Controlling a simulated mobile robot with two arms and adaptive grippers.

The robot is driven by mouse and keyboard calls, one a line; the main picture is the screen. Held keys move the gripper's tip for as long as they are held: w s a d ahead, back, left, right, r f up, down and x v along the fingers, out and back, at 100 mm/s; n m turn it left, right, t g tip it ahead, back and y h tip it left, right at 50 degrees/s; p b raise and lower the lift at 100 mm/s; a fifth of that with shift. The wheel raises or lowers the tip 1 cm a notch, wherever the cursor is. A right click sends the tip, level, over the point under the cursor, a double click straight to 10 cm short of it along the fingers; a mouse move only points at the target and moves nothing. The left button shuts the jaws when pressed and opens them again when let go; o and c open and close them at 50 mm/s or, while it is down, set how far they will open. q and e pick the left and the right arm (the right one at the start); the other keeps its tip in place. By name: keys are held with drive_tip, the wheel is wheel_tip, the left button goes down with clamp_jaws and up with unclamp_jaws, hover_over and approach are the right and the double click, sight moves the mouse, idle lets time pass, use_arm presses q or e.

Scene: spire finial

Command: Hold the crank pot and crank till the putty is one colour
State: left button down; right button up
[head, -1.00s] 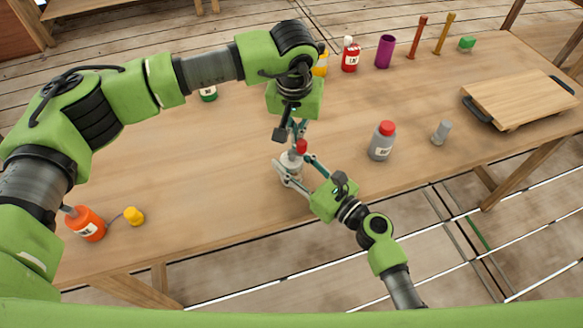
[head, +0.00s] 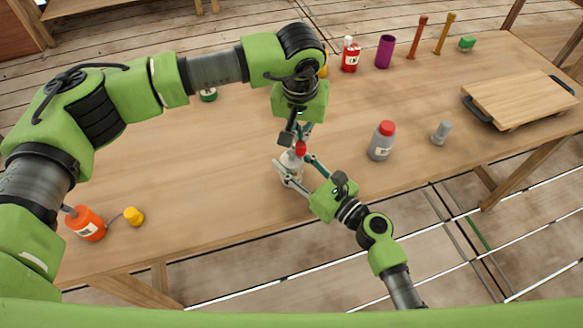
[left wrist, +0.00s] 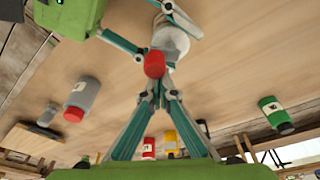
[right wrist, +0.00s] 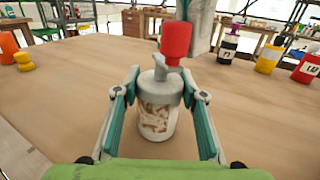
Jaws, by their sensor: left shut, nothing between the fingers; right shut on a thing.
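The crank pot (head: 291,165) stands upright on the table, a clear jar with a grey lid. Its crank has a red knob (head: 300,148), which also shows in the right wrist view (right wrist: 176,42). The putty (right wrist: 156,119) inside is patchy white and brown. My right gripper (right wrist: 160,103) is shut on the pot, a finger on each side. My left gripper (left wrist: 162,70) points down from above; its fingers are shut with nothing between them, and their tips are right beside the red knob. I cannot tell whether they touch it.
A grey bottle with a red cap (head: 382,141) and a small grey bottle (head: 441,132) stand to the right. A board with dark handles (head: 520,98) lies farther right. An orange bottle (head: 86,223) and yellow item (head: 134,216) are at left. The table (head: 200,200) is clear between.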

use_arm(q)
drive_tip(key=shift+s+d, duration=0.2)
drive_tip(key=shift+s, duration=0.3)
drive_tip(key=shift+s+d, duration=0.15)
drive_tip(key=shift+s, duration=0.3)
idle(0.9)
drive_tip(key=shift+w+d, duration=0.1)
drive_tip(key=shift+d, duration=0.05)
wheel_tip(320, 180, up, 7)
idle(0.8)
drive_tip(key=shift+w+r, duration=0.1)
drive_tip(key=shift+w+d+f, duration=0.1)
drive_tip(key=shift+d+f, duration=0.05)
drive_tip(key=shift+f, duration=1.95)
idle(0.6)
drive_tip(key=shift+f, duration=1.5)
